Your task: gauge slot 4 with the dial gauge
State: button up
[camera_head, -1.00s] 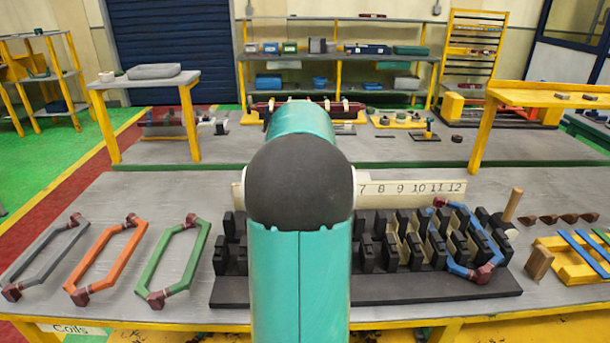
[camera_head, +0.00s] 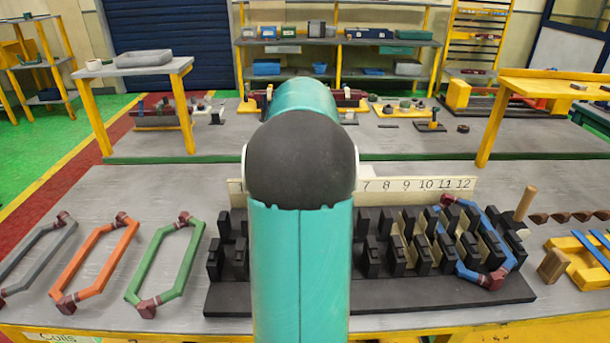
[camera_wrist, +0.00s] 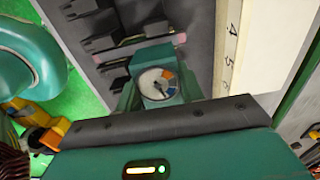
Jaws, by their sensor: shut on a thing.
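The dial gauge (camera_wrist: 158,84) has a round white face with orange and blue marks. It sits between the teal fingers of my gripper (camera_wrist: 157,93) in the wrist view, and my gripper is shut on it. Dark teeth of the stator block (camera_wrist: 97,20) lie just beyond the gauge; I cannot tell whether it touches a slot. The cream number strip (camera_wrist: 243,45) shows 4 and 5 to the right of the gauge.
A blue coil (camera_head: 508,258) sits on the block's right end. Grey (camera_head: 38,248), orange (camera_head: 95,262) and green (camera_head: 165,262) coils lie at left. Bare table lies between the green coil and block.

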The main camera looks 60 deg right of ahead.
jog(key=shift+s+d+f, duration=0.15)
jog(key=shift+d+f, duration=0.05)
jog(key=shift+f, duration=0.35)
jog(key=shift+a+f, duration=0.15)
jog(key=shift+f, duration=3.6)
jog(key=shift+f, duration=0.25)
jog(key=o, duration=1.1)
jog(key=shift+c, duration=0.2)
